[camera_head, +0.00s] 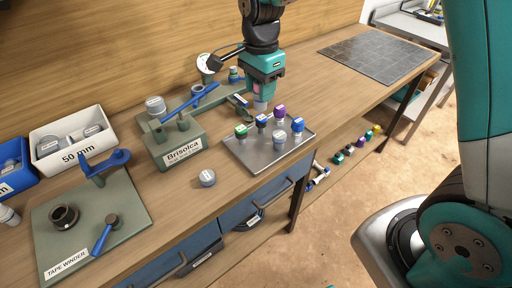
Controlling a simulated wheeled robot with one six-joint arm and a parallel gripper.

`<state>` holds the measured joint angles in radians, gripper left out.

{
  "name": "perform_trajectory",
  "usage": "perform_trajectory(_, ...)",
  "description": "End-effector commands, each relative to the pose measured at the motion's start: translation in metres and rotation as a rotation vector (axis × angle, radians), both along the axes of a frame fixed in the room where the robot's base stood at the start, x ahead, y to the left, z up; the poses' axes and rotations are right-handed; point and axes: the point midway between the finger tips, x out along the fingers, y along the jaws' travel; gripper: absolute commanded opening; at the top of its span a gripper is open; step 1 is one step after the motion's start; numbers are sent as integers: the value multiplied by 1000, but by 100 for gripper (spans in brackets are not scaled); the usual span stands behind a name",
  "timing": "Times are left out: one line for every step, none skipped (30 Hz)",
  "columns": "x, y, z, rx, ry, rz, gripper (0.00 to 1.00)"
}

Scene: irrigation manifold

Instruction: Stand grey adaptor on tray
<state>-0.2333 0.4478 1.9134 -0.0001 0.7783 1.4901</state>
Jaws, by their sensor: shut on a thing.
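My gripper (262,95) points down over the back edge of the tray, its jaws shut on a grey adaptor (260,106). Only the adaptor's lower part shows below the jaws; it looks upright. The metal tray (254,166) lies near the bench's front edge. Several small fittings stand on it: one green-topped (241,131), two blue-topped (262,121), one purple-topped (279,112) and a grey one (279,137). I cannot tell whether the held adaptor touches the tray.
A loose grey fitting (207,178) lies on the bench in front. The tape winder board (125,228) and a white 50 mm bin (75,150) are at left. A dark mat (375,55) lies at right.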

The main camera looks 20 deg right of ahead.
Motion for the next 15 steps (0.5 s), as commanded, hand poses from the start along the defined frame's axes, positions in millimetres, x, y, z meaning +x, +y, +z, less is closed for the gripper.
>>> perform_trajectory(-1, 1, -10, -2, 9, 0, 10)
perform_trajectory(-2, 1, -18, -2, 10, 1, 10)
perform_trajectory(-2, 2, -29, -3, 12, 2, 10)
perform_trajectory(-2, 2, -37, -2, 11, 2, 10)
perform_trajectory(-2, 2, -46, -2, 11, 3, 10)
perform_trajectory(-2, 2, -58, -2, 11, 3, 10)
perform_trajectory(-2, 2, -66, -2, 11, 3, 10)
perform_trajectory(-2, 2, -75, -2, 11, 3, 10)
perform_trajectory(-2, 2, -86, -2, 11, 3, 10)
perform_trajectory(-2, 1, -94, -2, 11, 3, 10)
perform_trajectory(-2, 1, -103, -2, 11, 2, 10)
perform_trajectory(-2, 1, -113, -2, 10, 2, 10)
perform_trajectory(-2, 1, -119, -2, 8, 2, 10)
perform_trajectory(-2, 1, -126, -2, 8, 2, 10)
perform_trajectory(-2, 0, -133, -1, 6, 1, 10)
